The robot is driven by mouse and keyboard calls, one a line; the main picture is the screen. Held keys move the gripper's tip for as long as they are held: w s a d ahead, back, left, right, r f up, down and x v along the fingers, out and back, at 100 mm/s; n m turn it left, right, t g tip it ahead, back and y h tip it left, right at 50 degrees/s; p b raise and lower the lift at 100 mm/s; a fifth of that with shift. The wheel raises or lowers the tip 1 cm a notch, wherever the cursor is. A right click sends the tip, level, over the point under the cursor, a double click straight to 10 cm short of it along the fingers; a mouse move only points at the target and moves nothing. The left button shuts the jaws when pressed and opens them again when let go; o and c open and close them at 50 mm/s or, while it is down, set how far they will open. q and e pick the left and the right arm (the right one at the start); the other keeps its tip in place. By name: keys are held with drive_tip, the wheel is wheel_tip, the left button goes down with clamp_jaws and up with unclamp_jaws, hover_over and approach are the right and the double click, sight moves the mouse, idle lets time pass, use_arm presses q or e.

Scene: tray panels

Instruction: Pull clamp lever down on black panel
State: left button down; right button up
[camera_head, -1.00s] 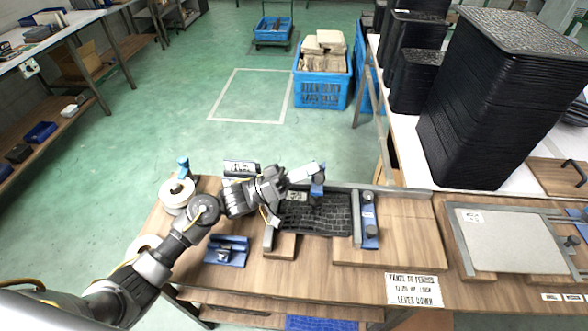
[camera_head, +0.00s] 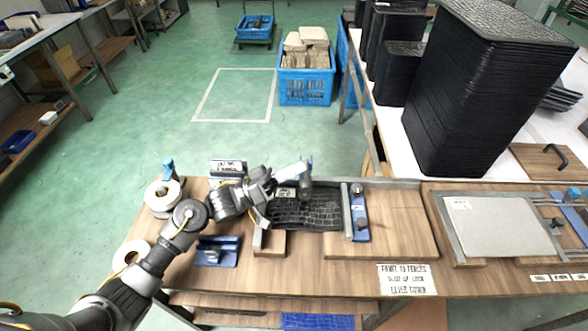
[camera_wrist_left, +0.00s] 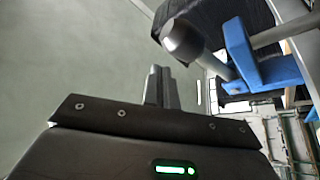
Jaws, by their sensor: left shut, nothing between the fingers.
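The black panel (camera_head: 300,216) lies on a wooden base on the bench in the head view, with a woven-looking dark surface. Contact with the lever cannot be told. My right gripper is not in view.
A second blue clamp fixture (camera_head: 357,212) stands at the panel's right side. A blue block (camera_head: 217,251) and a white roll (camera_head: 163,195) sit at left. A grey panel (camera_head: 495,228) lies at right. Stacked black trays (camera_head: 480,95) rise behind.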

use_arm(q)
wheel_tip(320, 180, up, 4)
drive_tip(key=p, duration=0.4)
drive_tip(key=a+f+b, duration=0.4)
drive_tip(key=a+f, duration=0.1)
drive_tip(key=a, duration=0.4)
drive_tip(key=shift+s+a, duration=0.25)
drive_tip(key=shift+s, duration=0.1)
drive_tip(key=shift+r, duration=0.1)
